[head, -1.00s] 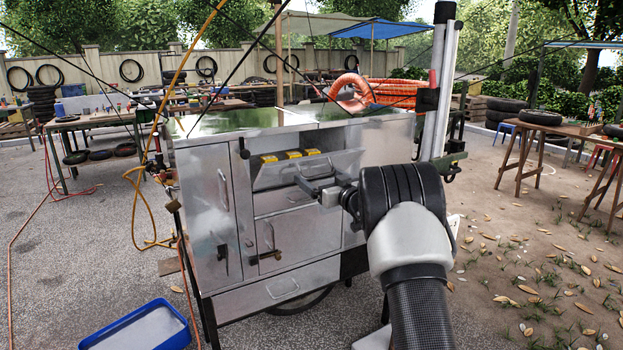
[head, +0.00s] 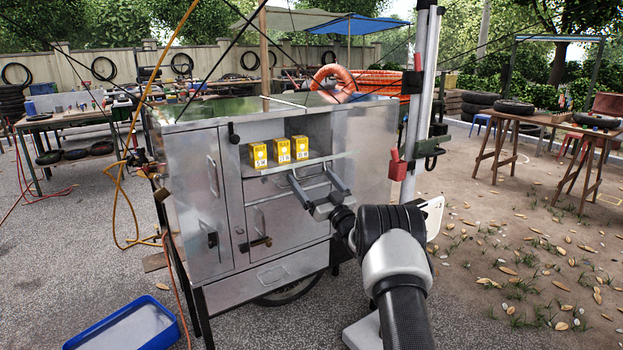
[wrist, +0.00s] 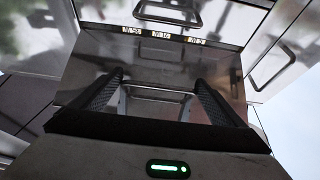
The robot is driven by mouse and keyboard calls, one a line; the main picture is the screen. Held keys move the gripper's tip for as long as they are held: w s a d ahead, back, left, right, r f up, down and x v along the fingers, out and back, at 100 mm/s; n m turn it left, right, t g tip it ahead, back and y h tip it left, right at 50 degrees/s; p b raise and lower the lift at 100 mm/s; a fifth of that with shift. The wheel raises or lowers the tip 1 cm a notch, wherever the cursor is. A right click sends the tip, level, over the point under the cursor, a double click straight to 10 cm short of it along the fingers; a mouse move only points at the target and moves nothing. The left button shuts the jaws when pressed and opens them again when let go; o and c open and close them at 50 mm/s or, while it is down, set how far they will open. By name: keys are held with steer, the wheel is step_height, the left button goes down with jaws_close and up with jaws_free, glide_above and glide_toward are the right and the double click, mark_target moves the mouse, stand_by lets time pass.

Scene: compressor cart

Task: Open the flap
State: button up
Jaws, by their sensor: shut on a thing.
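The flap (head: 300,167) is a metal panel on the front of the cart. It is swung down and out, seen nearly edge-on in the head view, with its compartment open above it. Three yellow boxes (head: 279,151) stand in a row inside that compartment. My gripper (head: 316,184) is at the front of the flap, shut on its handle. In the wrist view the flap (wrist: 140,62) fills the middle, and the handle (wrist: 155,92) is a pale bar between my two dark fingers. In the head view my fingers partly hide the handle.
The metal cart (head: 190,180) has a tall left door, a lower door with a latch (head: 258,243) and a bottom drawer (head: 270,275). A blue tray (head: 125,325) lies on the ground at front left. Ground to the right is open, with scattered leaves.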

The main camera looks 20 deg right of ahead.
steer(key=shift+w+a+r, duration=0.1)
steer(key=o, duration=1.2)
steer(key=shift+w, duration=0.1)
steer(key=p+v, duration=0.2)
steer(key=v, duration=1.5)
steer(key=shift+f+p, duration=0.3)
